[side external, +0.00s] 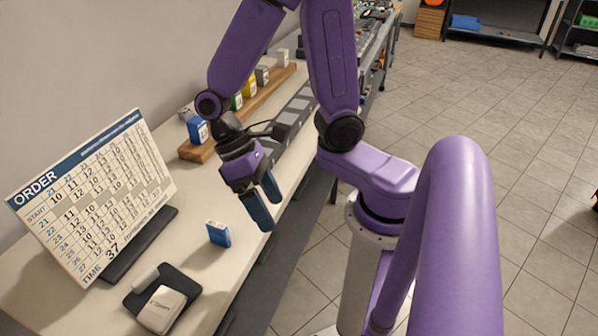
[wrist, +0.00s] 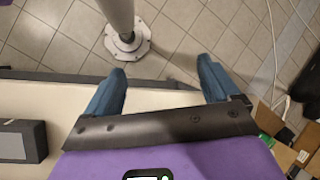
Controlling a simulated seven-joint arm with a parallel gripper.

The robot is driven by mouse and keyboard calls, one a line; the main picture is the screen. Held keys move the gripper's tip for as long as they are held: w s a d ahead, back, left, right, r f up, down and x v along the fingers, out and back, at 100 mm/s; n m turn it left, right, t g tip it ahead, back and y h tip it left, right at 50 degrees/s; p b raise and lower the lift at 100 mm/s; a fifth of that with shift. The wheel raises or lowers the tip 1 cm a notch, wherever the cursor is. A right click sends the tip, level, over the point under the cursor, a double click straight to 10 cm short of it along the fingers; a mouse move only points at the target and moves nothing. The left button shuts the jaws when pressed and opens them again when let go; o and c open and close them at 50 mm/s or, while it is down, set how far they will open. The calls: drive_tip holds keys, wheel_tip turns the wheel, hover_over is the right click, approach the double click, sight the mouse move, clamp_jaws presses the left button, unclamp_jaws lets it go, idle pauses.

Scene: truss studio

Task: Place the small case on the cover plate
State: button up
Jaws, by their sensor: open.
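A small blue box (side external: 218,234), which looks like the small case, stands upright on the pale bench near its front edge. A dark plate (side external: 184,278) lies on the bench nearer the camera. It bears a flat white lettered block (side external: 161,309) and a short pale cylinder (side external: 145,279). I cannot tell for sure which of these is the cover plate. My gripper (side external: 268,212) is open and empty, above and to the right of the blue box, near the bench edge. In the wrist view my open fingers (wrist: 158,88) have nothing between them; neither the blue box nor the plate is recognisable there.
An order board (side external: 95,195) stands on a dark base at the left. A wooden rack (side external: 198,152) with several coloured blocks runs along the back. A dark grey box (wrist: 22,141) shows at the left of the wrist view. The bench drops off to a tiled floor (side external: 520,180).

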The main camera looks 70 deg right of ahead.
drive_tip(key=s+d+r+n+t+h, duration=0.1)
drive_tip(key=s+d+r+n+t, duration=0.3)
drive_tip(key=n+t, duration=0.2)
drive_tip(key=shift+s+d+r+n, duration=0.15)
drive_tip(key=shift+d+r+n, duration=0.2)
drive_tip(key=shift+n, duration=1.05)
